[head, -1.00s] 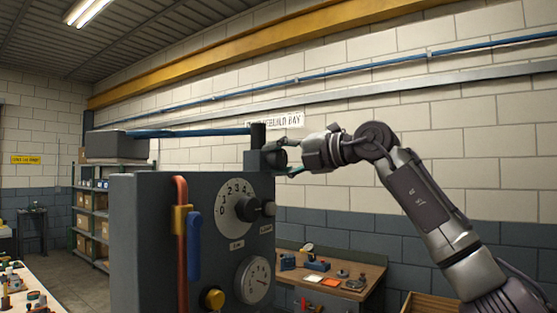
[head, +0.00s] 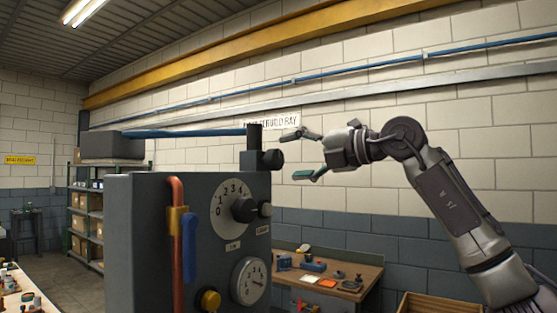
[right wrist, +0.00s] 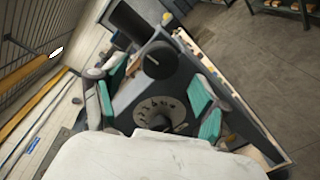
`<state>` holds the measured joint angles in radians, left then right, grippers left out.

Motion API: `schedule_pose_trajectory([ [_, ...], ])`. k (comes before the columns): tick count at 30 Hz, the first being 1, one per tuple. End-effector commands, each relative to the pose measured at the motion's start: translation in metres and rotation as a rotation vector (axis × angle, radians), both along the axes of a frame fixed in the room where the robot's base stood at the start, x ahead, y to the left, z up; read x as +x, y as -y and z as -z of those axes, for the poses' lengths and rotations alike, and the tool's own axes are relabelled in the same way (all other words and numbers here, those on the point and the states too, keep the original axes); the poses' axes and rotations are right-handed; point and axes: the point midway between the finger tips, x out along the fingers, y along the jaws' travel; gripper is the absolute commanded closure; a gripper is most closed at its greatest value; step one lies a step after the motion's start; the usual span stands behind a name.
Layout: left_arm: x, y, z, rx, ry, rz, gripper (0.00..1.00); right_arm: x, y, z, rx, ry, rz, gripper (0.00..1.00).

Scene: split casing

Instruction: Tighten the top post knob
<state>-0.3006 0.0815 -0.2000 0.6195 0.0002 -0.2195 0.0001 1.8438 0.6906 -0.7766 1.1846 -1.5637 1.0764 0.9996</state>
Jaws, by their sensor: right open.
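The top post knob (head: 272,159) is a dark round knob on the right side of the post (head: 254,138), which stands on top of the grey machine casing (head: 137,235). My right gripper (head: 297,155) is open and empty, just right of the knob, its two teal-padded fingers spread above and below the knob's height. In the right wrist view the knob (right wrist: 158,60) shows ahead, between and beyond the open fingers (right wrist: 155,88), apart from them. My left gripper is not in view.
A blue bar (head: 190,132) runs left from the post. A workbench (head: 365,277) stands behind.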

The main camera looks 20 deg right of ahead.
Motion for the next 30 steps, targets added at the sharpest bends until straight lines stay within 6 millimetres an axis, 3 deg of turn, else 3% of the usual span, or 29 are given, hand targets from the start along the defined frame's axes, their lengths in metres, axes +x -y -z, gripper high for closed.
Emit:
schedule_pose_trajectory([
  [6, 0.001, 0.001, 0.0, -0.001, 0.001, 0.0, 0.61, -0.034, 0.028, -0.004, 0.001, 0.002, 0.002, 0.26],
  [12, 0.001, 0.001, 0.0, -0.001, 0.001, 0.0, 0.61, -0.051, 0.04, -0.006, 0.002, 0.0, 0.001, 0.26],
  [30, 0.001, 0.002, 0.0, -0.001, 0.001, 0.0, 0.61, -0.053, 0.042, -0.007, 0.002, 0.0, 0.001, 0.26],
])
